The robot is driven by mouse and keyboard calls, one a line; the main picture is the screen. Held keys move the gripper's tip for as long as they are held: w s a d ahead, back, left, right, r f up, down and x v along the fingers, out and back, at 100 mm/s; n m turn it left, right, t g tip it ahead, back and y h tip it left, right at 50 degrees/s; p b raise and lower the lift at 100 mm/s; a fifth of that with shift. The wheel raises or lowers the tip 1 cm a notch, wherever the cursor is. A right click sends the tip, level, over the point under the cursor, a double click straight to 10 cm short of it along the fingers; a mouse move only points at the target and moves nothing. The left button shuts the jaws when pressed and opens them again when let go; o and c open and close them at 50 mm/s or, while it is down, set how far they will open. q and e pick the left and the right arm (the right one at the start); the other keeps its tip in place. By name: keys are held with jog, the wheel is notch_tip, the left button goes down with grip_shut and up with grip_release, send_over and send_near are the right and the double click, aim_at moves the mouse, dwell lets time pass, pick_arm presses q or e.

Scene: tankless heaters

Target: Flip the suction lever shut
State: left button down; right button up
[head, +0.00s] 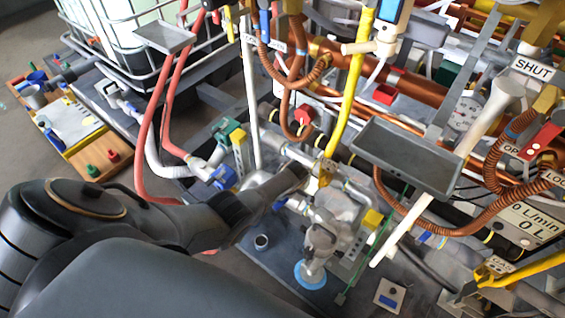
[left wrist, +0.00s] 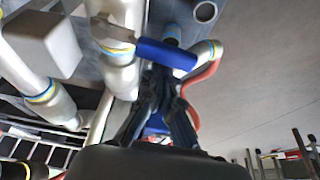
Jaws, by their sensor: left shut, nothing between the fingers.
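A blue lever handle (left wrist: 165,55), which looks like the suction lever, lies across a light grey pipe fitting in the left wrist view. My left gripper (left wrist: 159,78) is shut and empty, its dark fingertips close below the handle. I cannot tell whether they touch it. In the head view my left arm reaches in from the left, and the gripper (head: 298,177) is among pale pipes in the middle. The lever is hard to pick out there, largely hidden by the arm and pipes. My right gripper is not in view.
A grey tray (head: 410,157) stands right of my left gripper. A yellow pipe (head: 352,85) and red hoses (head: 150,125) rise nearby. A caged white tank (head: 130,30) stands at the back left. Grey pipes with yellow rings (left wrist: 45,92) crowd the left of the wrist view.

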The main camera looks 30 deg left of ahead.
pick_arm(q)
jog(key=shift+s+d, duration=0.15)
jog(key=shift+d, duration=0.45)
dwell(0.4)
jog(key=v, duration=1.1)
jog(key=shift+r, duration=0.45)
